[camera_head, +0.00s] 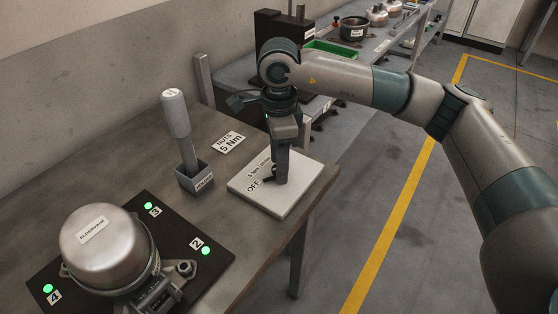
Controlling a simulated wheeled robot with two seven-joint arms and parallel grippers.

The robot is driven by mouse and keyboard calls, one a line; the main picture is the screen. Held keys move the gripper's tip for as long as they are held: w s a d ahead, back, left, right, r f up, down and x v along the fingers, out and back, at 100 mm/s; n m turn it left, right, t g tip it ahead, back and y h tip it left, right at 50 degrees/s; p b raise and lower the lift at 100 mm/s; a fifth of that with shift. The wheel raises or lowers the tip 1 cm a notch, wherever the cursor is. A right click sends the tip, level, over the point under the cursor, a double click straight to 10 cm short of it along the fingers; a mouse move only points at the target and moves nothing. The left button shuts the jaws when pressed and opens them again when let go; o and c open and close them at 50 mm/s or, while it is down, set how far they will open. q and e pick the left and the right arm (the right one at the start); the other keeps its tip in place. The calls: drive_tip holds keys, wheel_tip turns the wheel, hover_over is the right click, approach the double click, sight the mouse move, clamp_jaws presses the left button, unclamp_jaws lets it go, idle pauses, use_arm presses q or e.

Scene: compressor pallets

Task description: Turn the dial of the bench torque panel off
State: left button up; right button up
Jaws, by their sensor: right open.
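The bench torque panel (266,204) is a pale, flat box near the right edge of the brown bench, with "OFF" and a "5 Nm" marking printed on its top. Its dial (269,180) shows as a small dark piece, mostly hidden behind my right gripper. My right gripper (281,181) points straight down over the panel, its fingertips at the dial. It is open; I cannot tell whether the fingers touch the dial or which mark the dial points to. My left gripper is not in view.
A grey-handled tool stands in a holder (195,179) left of the panel. A "NUTS 5 Nm" label (228,143) lies behind it. A metal compressor (105,247) sits on a black plate with green lights at front left. A shelf with a green bin (330,48) stands behind.

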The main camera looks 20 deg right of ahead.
drive_tip(key=shift+r, duration=0.1)
drive_tip(key=shift+r, duration=0.5)
use_arm(q)
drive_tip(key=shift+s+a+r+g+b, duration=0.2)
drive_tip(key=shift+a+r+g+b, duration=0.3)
drive_tip(key=shift+b, duration=0.4)
use_arm(e)
wheel_tip(320, 180, up, 16)
drive_tip(key=shift+r, duration=0.15)
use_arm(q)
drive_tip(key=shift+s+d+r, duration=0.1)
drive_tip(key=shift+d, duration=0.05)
use_arm(e)
drive_tip(key=shift+s, duration=0.1)
